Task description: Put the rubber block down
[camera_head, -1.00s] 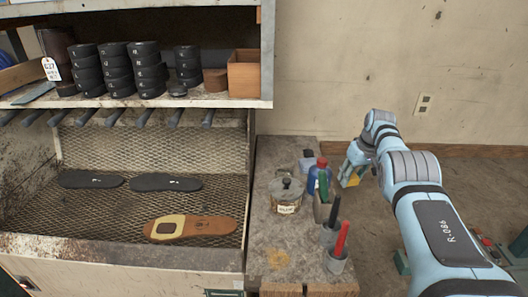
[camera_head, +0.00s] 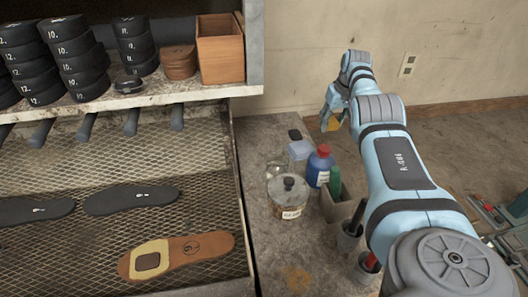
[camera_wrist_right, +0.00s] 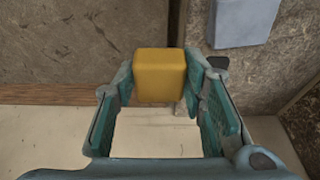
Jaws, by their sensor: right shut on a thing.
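The rubber block (camera_wrist_right: 160,72) is a yellow block with rounded edges. In the right wrist view it sits between the two teal fingers of my right gripper (camera_wrist_right: 161,82), near their tips. My right gripper is shut on it. In the head view my right gripper (camera_head: 334,112) is at the far end of my outstretched arm, beyond and to the right of the small bench (camera_head: 262,150). Only a small yellow part of the block (camera_head: 333,123) shows there. My left gripper is not in view.
A lidded glass jar (camera_head: 288,196), a blue bottle with a red cap (camera_head: 319,166), a green bottle (camera_head: 335,183) and a clear container (camera_head: 299,152) crowd the bench. The mesh rack (camera_head: 95,243) holds shoe soles, including a brown one (camera_head: 195,248). A shelf above holds stacked black rolls (camera_head: 75,55).

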